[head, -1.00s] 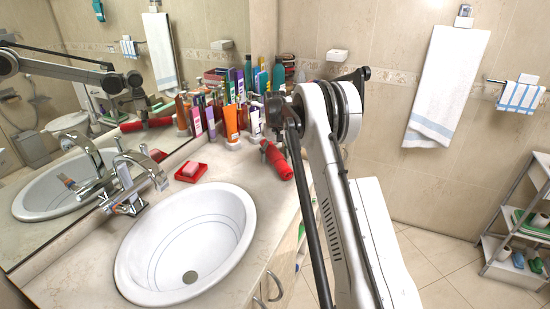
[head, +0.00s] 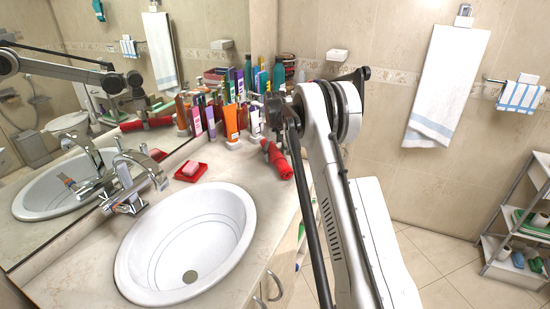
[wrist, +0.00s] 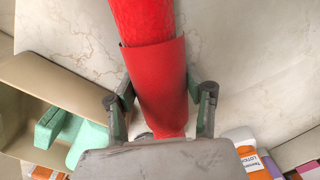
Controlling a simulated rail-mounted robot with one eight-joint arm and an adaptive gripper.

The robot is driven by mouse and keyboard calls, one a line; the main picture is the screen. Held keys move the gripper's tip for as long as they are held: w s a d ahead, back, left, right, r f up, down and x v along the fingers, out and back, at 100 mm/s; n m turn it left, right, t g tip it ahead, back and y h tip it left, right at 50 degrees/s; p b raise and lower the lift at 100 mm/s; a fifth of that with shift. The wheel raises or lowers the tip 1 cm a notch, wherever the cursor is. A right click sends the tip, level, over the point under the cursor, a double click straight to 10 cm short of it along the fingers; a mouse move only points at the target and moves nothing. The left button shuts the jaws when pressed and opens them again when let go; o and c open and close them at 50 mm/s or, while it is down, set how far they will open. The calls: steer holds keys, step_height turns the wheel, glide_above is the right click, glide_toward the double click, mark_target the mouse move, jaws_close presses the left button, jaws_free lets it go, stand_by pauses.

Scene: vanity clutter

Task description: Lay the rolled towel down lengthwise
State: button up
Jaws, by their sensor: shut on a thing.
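The rolled red towel (head: 279,160) is at the right part of the vanity counter, beside the bottles in the head view. It slants, with its near end toward the counter's right edge. In the wrist view the towel (wrist: 155,68) runs from the top edge down between the fingers, with a smooth red band around its lower part. My gripper (wrist: 161,108) is shut on the towel, one finger on each side. My arm hides most of the gripper in the head view. I cannot tell whether the towel touches the counter along its whole length.
Several bottles and tubes (head: 231,122) crowd the counter's back corner. A red soap dish (head: 191,172) and the sink (head: 187,244) lie to the left. In the wrist view a beige box (wrist: 45,88) with a green item (wrist: 62,132) is on the left. Pale counter beside the towel is bare.

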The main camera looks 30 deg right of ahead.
mark_target(275, 152)
step_height(275, 152, up, 4)
steer(key=shift+a+r+b, duration=0.1)
steer(key=shift+b, duration=0.25)
steer(key=s+a+r, duration=0.2)
steer(key=a+r, duration=0.1)
steer(key=a, duration=0.2)
steer(key=s+a+r+b, duration=0.1)
steer(key=s+a+r, duration=0.1)
steer(key=a, duration=0.3)
steer(key=shift+s+a+r, duration=0.3)
steer(key=shift+r, duration=0.55)
